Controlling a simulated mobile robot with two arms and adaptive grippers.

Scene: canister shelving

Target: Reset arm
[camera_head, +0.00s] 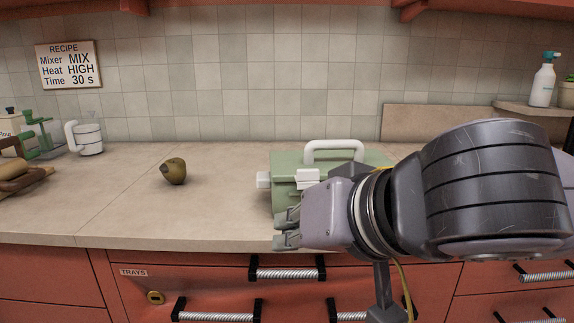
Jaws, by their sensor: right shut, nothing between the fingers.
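My right gripper (287,229) is at the front edge of the counter, in front of the green box (290,162) with the white handle. Its fingers point left and are shut, with nothing between them. My right arm comes in from the right and hides the lower right part of the green box. I cannot tell whether the gripper touches the box. My left gripper is not in view.
A brown-green fruit-like object (173,171) sits on the counter (120,200), with clear room around it. A white jug (88,138) and a wooden item (22,178) stand at the left. Red drawers with handles (287,273) lie below the counter edge.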

